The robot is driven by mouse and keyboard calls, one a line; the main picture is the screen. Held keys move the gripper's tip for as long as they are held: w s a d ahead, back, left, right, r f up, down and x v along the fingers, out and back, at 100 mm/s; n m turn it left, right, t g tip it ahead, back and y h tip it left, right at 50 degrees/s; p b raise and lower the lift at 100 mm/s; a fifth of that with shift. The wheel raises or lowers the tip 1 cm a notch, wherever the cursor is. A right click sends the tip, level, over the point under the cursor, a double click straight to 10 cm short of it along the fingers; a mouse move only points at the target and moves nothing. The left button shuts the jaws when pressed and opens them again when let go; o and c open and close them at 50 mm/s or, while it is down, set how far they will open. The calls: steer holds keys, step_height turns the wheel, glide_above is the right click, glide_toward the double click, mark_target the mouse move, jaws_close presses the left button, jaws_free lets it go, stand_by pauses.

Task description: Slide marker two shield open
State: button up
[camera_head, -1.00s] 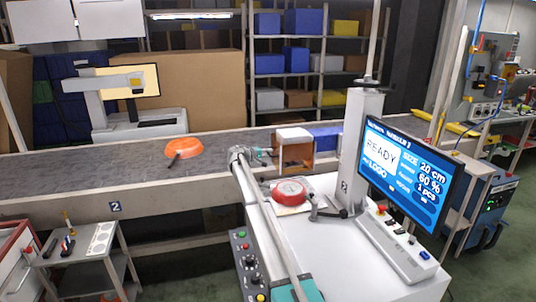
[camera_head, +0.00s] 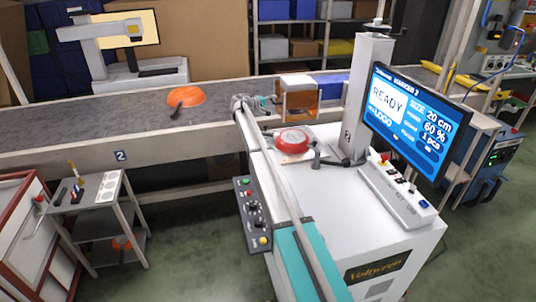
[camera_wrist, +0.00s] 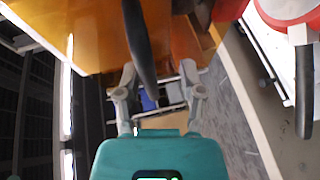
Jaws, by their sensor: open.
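The marker two station (camera_head: 375,225) is a white cabinet with a column and a screen reading "MARKER 2" and "READY". Its shield (camera_head: 300,101) looks like an amber see-through box with a pale top, at the cabinet's back edge by the conveyor. Amber panel (camera_wrist: 85,28) fills the upper left of the wrist view. My gripper (camera_head: 268,103) is just left of the shield in the head view. In the wrist view my gripper (camera_wrist: 160,78) has its fingers apart, with a dark bar (camera_wrist: 139,45) showing between them. I cannot tell whether they touch it.
A red pan (camera_head: 292,139) sits on the station; its black handle (camera_wrist: 304,90) shows in the wrist view. An orange pan (camera_head: 187,96) lies on the grey conveyor (camera_head: 90,118). A small side table (camera_head: 97,190) stands at left. Green floor is clear between it and the station.

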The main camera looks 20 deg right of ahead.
steer(key=shift+f+b, duration=5.7)
steer(key=shift+f, duration=0.2)
steer(key=s+p+v, duration=0.1)
steer(key=p+v, duration=0.2)
steer(key=v, duration=1.1)
steer(key=s+d+f+m+g+y+p, duration=0.1)
steer(key=s+f+y+p, duration=0.1)
steer(key=s, duration=0.8)
steer(key=s+d+f+m+g+y+p, duration=0.1)
steer(key=s+d+f+g+y+p, duration=0.1)
steer(key=s, duration=0.9)
steer(key=shift+s+y+p, duration=0.3)
steer(key=shift+y, duration=0.5)
steer(key=shift+d+f, duration=0.1)
steer(key=s+a+f+g+y, duration=0.1)
steer(key=s+a+f+y, duration=0.1)
steer(key=s, duration=0.9)
steer(key=s+a+f+m+g+y, duration=0.1)
steer(key=s+y, duration=0.3)
steer(key=s, duration=0.7)
steer(key=s+a+f+g+y, duration=0.1)
steer(key=s+a+f+y, duration=0.2)
steer(key=s, duration=0.7)
steer(key=shift+s+a+m, duration=0.3)
steer(key=shift+s+a, duration=0.1)
steer(key=shift+a, duration=0.15)
